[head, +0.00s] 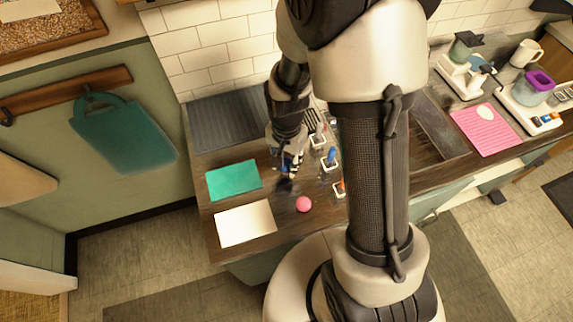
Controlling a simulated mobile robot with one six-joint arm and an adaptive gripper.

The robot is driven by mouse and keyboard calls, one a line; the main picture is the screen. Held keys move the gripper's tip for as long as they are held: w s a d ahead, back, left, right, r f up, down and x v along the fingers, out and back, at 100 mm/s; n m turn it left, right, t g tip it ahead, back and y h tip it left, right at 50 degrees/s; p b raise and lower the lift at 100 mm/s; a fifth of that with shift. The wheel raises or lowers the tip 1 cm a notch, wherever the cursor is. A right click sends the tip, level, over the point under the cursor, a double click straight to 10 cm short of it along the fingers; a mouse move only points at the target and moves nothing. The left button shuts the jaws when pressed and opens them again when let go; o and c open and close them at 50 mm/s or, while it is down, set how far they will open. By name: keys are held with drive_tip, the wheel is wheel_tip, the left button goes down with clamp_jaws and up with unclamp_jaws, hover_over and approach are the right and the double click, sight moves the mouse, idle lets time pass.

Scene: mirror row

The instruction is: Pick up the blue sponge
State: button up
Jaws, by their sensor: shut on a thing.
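My gripper (286,181) points down over the wooden counter, just right of the green mat. It is shut on a small blue thing (290,164), which looks like the blue sponge. Only a little blue shows between the gripper's parts, so its shape is hidden. I cannot tell whether it touches the counter. Another blue item (331,156) stands in a small white holder to the right of my gripper.
The green mat (233,180) and a white mat (245,223) lie on the counter (208,228). A pink ball (303,204) sits in front of my gripper. An orange item (341,186) is near my arm. A pink mat (486,130) and appliances are farther right.

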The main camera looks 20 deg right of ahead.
sight(287, 162)
wheel_tip(287, 162, up, 15)
drive_tip(key=p, duration=0.4)
drive_tip(key=shift+o, duration=0.6)
drive_tip(key=shift+r, duration=0.1)
drive_tip(key=c, duration=0.4)
drive_tip(key=shift+o, duration=0.2)
